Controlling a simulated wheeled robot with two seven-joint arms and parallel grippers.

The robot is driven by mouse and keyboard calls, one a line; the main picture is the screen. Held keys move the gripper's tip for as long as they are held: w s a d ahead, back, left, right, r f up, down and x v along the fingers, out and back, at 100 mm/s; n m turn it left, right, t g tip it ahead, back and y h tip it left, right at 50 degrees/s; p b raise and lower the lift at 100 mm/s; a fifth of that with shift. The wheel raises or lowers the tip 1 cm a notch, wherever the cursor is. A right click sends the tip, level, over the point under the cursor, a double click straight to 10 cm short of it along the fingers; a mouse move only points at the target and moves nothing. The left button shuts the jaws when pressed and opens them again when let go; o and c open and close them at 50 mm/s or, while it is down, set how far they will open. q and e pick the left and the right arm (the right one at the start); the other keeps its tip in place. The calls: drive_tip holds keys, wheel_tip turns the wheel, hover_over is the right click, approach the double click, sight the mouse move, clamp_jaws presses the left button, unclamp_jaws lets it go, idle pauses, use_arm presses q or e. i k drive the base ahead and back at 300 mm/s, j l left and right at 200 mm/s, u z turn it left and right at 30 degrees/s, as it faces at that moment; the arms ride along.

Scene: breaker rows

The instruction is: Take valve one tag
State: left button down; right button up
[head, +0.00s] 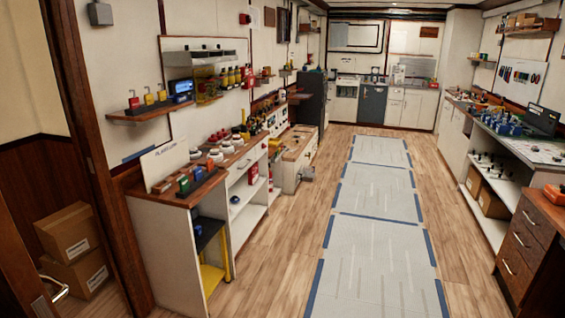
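Neither of my grippers is in view. I cannot tell which item is the valve one tag; no label is readable at this distance. A small wall shelf (148,116) at the left holds a red piece (134,102), a yellow piece (149,99) and another small piece, each with a thin upright part. On the near end of the left counter (172,199), a dark rack (207,181) holds small red, green and blue items. A white sign (164,160) stands behind it, its lettering unclear.
A doorway with cardboard boxes (66,229) is at the near left. The left counter runs along the wall, crowded with items. A grey floor mat (372,218) lies in a clear aisle. A workbench (520,142) and wooden drawers (522,240) line the right.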

sight(148, 98)
drive_tip(key=i+l, duration=0.1)
drive_tip(key=i, duration=0.45)
drive_tip(key=i+l+u, duration=0.1)
drive_tip(key=i, duration=0.5)
drive_tip(key=i+l+u, duration=0.1)
drive_tip(key=i, duration=0.45)
drive_tip(key=i+j+u, duration=0.2)
drive_tip(key=i+u, duration=0.55)
drive_tip(key=i, duration=0.2)
drive_tip(key=i+l+u, duration=0.1)
drive_tip(key=i+u, duration=0.3)
drive_tip(key=i, duration=0.05)
